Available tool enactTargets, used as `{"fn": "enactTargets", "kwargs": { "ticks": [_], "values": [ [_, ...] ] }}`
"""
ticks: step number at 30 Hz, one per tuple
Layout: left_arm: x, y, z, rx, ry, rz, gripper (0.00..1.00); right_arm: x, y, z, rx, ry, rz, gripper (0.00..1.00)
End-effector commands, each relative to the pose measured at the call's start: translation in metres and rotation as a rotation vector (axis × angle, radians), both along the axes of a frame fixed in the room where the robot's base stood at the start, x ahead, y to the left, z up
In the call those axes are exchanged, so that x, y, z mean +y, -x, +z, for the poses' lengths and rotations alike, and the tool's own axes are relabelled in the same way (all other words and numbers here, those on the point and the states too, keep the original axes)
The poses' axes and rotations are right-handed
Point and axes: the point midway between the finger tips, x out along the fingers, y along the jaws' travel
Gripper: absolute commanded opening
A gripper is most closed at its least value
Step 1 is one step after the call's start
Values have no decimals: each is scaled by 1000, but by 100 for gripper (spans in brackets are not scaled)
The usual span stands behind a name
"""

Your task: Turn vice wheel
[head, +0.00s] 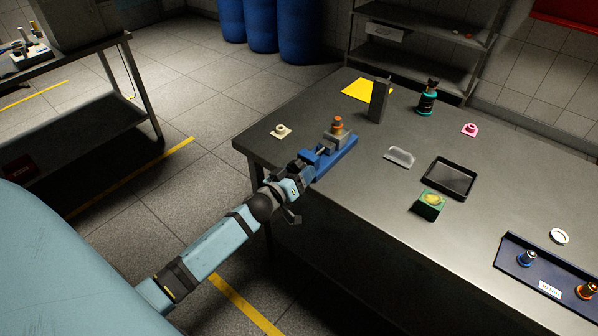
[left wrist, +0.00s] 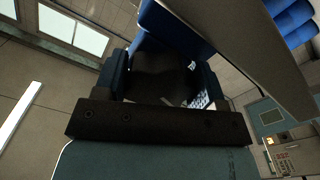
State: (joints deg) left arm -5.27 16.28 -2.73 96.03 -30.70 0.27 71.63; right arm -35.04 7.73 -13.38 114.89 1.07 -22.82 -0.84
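The blue vice (head: 340,157) stands near the left front edge of the metal table, with a grey jaw block and an orange-topped part (head: 337,126) at its upper end. My left gripper (head: 306,168) is at the vice's near left end, where the wheel would be. The wheel cannot be made out behind the gripper. Whether the fingers are open or shut is not clear. My right gripper is not in view.
On the table (head: 400,232) are a cream part (head: 281,131), a grey upright block (head: 379,100), a clear dish (head: 399,156), a black tray (head: 470,179), a green block (head: 428,206) and a dark blue tray (head: 520,276).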

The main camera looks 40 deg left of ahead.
Motion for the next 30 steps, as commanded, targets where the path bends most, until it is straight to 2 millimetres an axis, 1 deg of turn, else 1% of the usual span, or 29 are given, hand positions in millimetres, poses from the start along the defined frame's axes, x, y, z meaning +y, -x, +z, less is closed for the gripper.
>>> {"fn": "enactTargets", "kwargs": {
  "ticks": [1, 2, 3, 9, 14, 20, 30],
  "values": [
    [0, 0, 0, 0, 0, 0, 49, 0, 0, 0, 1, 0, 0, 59],
    [0, 0, 0, 0, 0, 0, 42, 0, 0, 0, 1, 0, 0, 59],
    [0, 0, 0, 0, 0, 0, 41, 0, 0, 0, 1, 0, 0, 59],
    [0, 0, 0, -1, -10, -1, 41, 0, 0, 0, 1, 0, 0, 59],
    [0, 0, 0, -6, -58, -1, 41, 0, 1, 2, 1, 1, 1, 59],
    [1, 0, 1, -16, -182, 1, 41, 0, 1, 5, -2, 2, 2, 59],
    [3, 0, 1, -40, -496, 1, 41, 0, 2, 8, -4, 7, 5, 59]
  ]
}}
